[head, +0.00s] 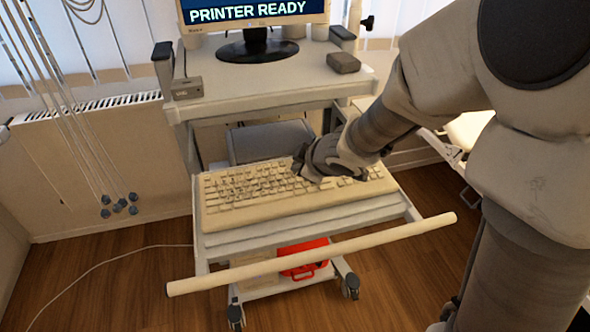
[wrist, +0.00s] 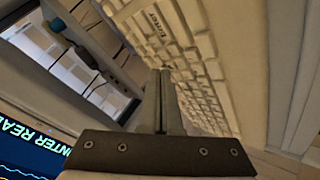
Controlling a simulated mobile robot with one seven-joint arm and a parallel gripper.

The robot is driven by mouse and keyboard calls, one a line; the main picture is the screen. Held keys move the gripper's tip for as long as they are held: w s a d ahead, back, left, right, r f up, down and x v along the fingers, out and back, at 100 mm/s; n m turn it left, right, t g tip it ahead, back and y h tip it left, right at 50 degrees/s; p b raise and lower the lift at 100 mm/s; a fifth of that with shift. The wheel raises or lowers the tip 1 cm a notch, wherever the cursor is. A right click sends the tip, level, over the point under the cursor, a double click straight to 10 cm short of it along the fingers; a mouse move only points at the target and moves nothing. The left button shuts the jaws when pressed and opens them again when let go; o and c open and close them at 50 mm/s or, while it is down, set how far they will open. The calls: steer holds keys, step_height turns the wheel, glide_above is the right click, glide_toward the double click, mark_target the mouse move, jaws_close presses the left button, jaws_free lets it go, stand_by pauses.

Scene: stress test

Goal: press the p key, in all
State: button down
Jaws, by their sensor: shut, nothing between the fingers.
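A beige keyboard (head: 240,190) lies on the pull-out shelf of a cart in the head view. In the wrist view the keyboard (wrist: 235,50) stands on its side in the picture, with the Enter key (wrist: 154,22) legible. My gripper (head: 302,168) is over the right-middle part of the keyboard, fingers pointing down at the keys. In the wrist view my gripper (wrist: 161,74) is shut and empty, its tips close to the keys near Enter. I cannot tell whether they touch. The p key cannot be made out; letters are too small or hidden by the gripper.
A monitor (head: 255,12) on the cart's top shelf reads "PRINTER READY". A small grey box (head: 343,63) stands on that shelf. A pale handle bar (head: 310,255) crosses in front of the keyboard shelf. A red case (head: 303,262) sits below. Hanging cords (head: 75,130) are at left.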

mark_target(298, 178)
steer(key=shift+f+b, duration=0.35)
steer(key=shift+f, duration=0.05)
stand_by(0.4)
steer(key=shift+r, duration=0.15)
steer(key=shift+r+p, duration=0.7)
steer(key=shift+p, duration=0.2)
step_height(298, 178, up, 5)
steer(key=p, duration=0.5)
stand_by(0.6)
